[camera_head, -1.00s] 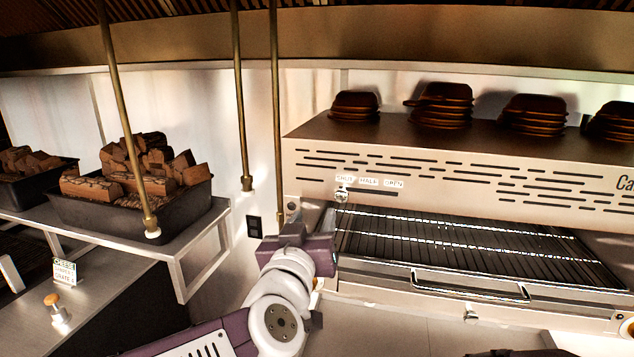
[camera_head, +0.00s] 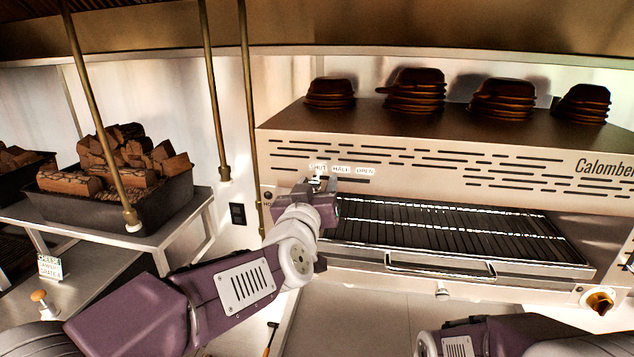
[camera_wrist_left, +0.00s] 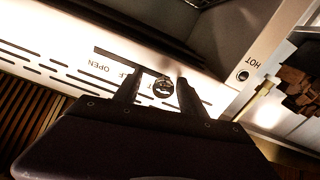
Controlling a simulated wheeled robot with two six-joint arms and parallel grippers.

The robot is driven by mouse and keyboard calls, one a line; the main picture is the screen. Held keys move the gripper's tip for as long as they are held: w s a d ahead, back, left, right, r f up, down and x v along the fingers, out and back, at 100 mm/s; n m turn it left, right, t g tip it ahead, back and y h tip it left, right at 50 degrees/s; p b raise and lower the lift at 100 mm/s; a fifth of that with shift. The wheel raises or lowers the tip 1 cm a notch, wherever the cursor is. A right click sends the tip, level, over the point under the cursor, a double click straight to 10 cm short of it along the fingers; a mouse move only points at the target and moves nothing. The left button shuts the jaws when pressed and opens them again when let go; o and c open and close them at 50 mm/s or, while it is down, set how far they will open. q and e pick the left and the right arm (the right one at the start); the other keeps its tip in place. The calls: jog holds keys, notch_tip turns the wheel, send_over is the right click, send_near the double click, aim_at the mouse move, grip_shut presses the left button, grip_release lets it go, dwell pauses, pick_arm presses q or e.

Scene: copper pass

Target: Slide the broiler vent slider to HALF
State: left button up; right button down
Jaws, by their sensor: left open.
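The broiler vent slider is a small metal knob in a dark slot on the broiler's front face, under labels SHUT, HALF and OPEN (camera_head: 342,170). In the left wrist view the knob (camera_wrist_left: 163,88) sits at the SHUT end, and the empty slot (camera_wrist_left: 115,57) runs toward OPEN. My left gripper (camera_head: 317,184) is at the slider in the head view and hides part of the slot. In the left wrist view its open fingers (camera_wrist_left: 157,82) stand on either side of the knob; I cannot tell whether they touch it. My right gripper is out of view; only its arm shows at lower right.
The broiler grate (camera_head: 450,225) and its handle (camera_head: 440,268) lie right of the left gripper. Stacked dark pans (camera_head: 415,92) stand on the broiler top. Brass rods (camera_head: 247,110) hang at the left, near a shelf with a log-filled tray (camera_head: 110,215).

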pick_arm(q)
jog(key=shift+a, duration=0.4)
jog(key=c, duration=1)
jog(key=shift+s+d, duration=0.1)
jog(key=shift+d, duration=0.15)
grip_shut()
jog(key=shift+a+f, duration=0.1)
